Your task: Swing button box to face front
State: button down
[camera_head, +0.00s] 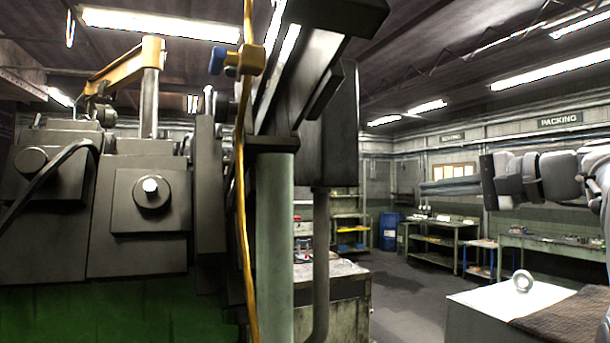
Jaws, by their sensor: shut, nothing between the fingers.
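A tall dark box (341,125), which I take to be the button box, hangs at the upper middle beside the pale green post (275,240). A grey tube runs down below it. I see plain dark sides and no buttons, so I cannot tell which way its face points. My gripper (487,181) is at the right, at the end of my arm, which reaches in from the right edge. It is shut and empty, and looks well apart from the box.
The dark machine (150,215) with a green base fills the left. A white-topped table (485,298) with a metal ring (522,281) stands at lower right. Open floor (405,300) lies between.

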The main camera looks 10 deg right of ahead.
notch_tip(320, 180, up, 4)
jog(key=d+t+y, duration=0.1)
jog(key=w+a+p, duration=0.2)
jog(key=w+a, duration=0.4)
jog(key=a, duration=0.3)
jog(key=shift+w, duration=0.25)
jog(key=shift+r, duration=0.1)
jog(key=shift+s+a+b, duration=0.35)
jog(key=shift+a+b, duration=0.2)
jog(key=shift+a, duration=0.05)
